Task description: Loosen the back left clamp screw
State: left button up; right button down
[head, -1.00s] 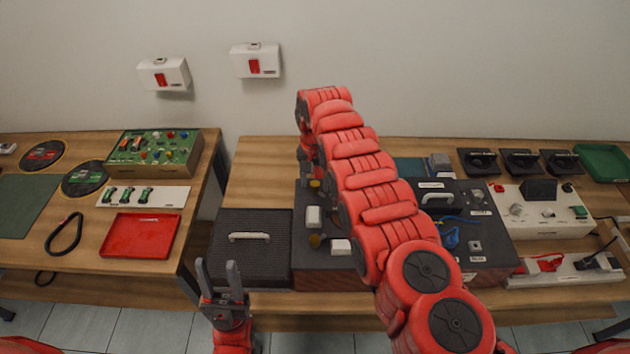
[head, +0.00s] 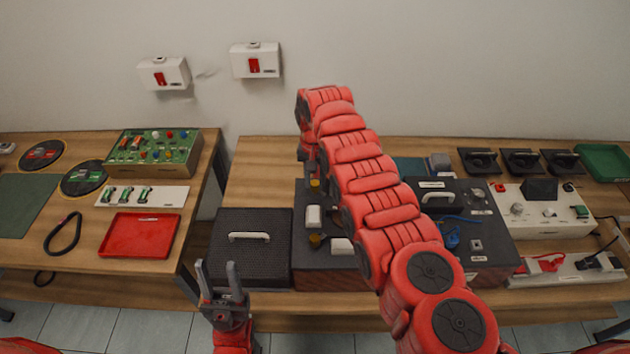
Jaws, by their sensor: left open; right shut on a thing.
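A dark box (head: 325,281) with a wooden front stands on the right bench, with white blocks and yellow clamp screws on its top. The back left clamp screw (head: 315,184) shows as a small yellow knob at the box's back left. My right arm reaches across the box, and my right gripper (head: 313,172) points down at this screw, shut on it; its fingertips are mostly hidden by the arm. The front yellow screw (head: 315,240) stands free beside a white block (head: 341,246). My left gripper (head: 221,275) is open and empty, in front of the bench, with fingers pointing up.
A black mesh cover with a white handle (head: 250,262) lies left of the box. A dark panel with a handle and blue cable (head: 451,238) stands to the right. A red tray (head: 142,236) lies on the left bench. A gap separates the benches.

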jog(key=shift+f+n+b, duration=0.25)
jog(key=shift+n+b, duration=0.3)
jog(key=shift+n, duration=0.25)
jog(key=n+b, duration=0.4)
jog(key=shift+n, duration=0.3)
jog(key=n+b, duration=0.1)
jog(key=n, duration=0.1)
jog(key=shift+r+n+b, duration=0.15)
jog(key=shift+n+b, duration=0.15)
jog(key=shift+n, duration=0.1)
jog(key=n, duration=0.2)
jog(key=shift+n, duration=0.3)
jog(key=n, duration=0.2)
jog(key=shift+n, duration=0.4)
jog(key=n, duration=0.6)
